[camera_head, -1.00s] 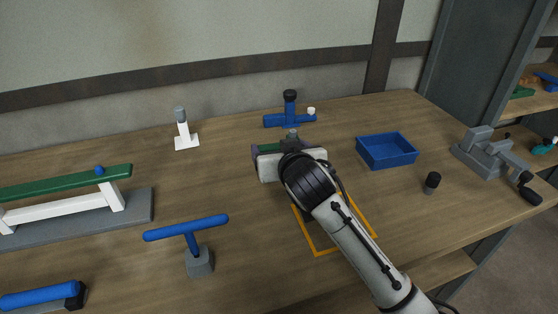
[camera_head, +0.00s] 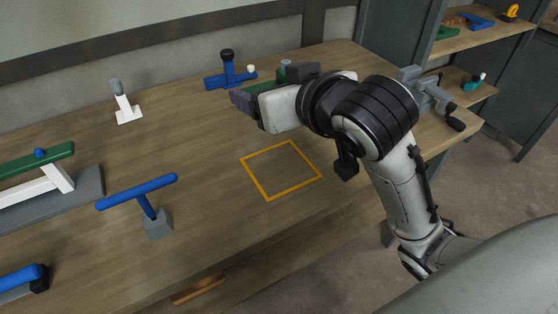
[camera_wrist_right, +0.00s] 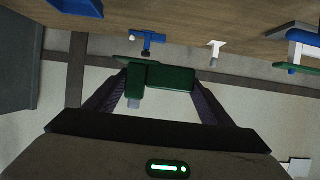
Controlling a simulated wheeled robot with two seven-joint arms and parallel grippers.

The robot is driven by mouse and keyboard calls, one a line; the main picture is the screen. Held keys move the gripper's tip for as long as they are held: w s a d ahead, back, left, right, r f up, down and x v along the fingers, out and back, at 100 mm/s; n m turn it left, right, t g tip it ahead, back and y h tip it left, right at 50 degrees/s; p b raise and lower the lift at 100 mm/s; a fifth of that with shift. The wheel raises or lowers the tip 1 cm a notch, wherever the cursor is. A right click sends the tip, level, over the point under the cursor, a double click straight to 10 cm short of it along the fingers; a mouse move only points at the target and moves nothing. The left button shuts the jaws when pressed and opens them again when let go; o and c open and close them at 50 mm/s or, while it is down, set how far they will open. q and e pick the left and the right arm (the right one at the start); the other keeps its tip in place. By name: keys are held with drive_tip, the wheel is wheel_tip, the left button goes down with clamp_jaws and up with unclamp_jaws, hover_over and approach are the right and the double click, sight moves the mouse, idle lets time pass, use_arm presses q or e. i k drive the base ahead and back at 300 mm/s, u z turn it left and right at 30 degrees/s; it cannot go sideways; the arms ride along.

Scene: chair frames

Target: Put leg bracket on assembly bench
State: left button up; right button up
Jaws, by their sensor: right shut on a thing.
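A green leg bracket (camera_wrist_right: 168,78) is between the fingers of my right gripper in the right wrist view, with a short grey peg on one side. In the head view only slivers of the bracket (camera_head: 267,87) show, as the wrist hides the rest. My right gripper (camera_head: 262,90) is shut on it and holds it over the back part of the wooden assembly bench (camera_head: 200,140), behind an orange square outline (camera_head: 282,169) that lies empty. My left gripper is not in view.
A blue T-shaped part (camera_head: 228,78) stands at the back and a white foot with a post (camera_head: 125,105) left of it. A blue T-bar on a grey block (camera_head: 158,222) stands front left. A grey vise (camera_head: 428,92) is at the right. The middle is clear.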

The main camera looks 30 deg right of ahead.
sight(280, 167)
drive_tip(key=k, duration=1.2)
drive_tip(key=z, duration=0.35)
drive_tip(key=i, duration=0.75)
drive_tip(key=u, duration=0.35)
